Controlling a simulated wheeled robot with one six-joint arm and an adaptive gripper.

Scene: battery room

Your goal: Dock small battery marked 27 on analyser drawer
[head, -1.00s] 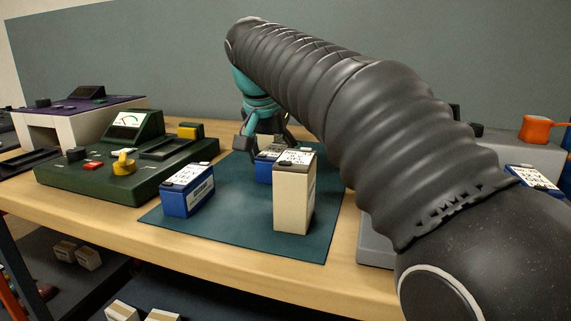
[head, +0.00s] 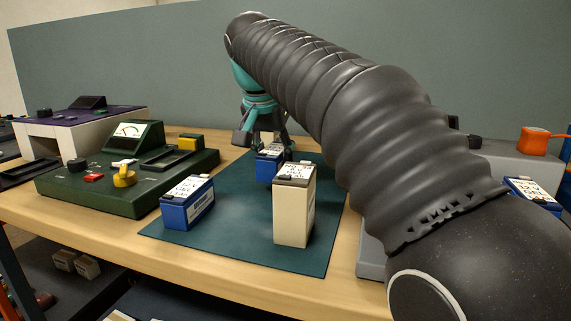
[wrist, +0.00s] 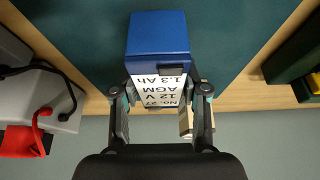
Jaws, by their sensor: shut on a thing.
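The blue battery (wrist: 158,38) has a white label reading No. 27, AGM, 12 V, 1.3 AH in the wrist view. My gripper (wrist: 158,92) is shut on its labelled end, one finger on each side. In the head view this battery (head: 268,168) is at the back of the teal mat, partly behind a cream battery; I cannot tell whether it touches the mat. My gripper (head: 268,142) is above it, partly hidden by my arm. At the far left a purple-topped white unit (head: 95,122) has a dark tray (head: 28,172) in front, possibly the analyser drawer.
A tall cream battery (head: 293,208) and another blue battery (head: 187,203) stand on the teal mat (head: 235,240). A green instrument (head: 110,190) with a recess is left of the mat. A grey unit (head: 505,155) with an orange part is at right. The mat's front is clear.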

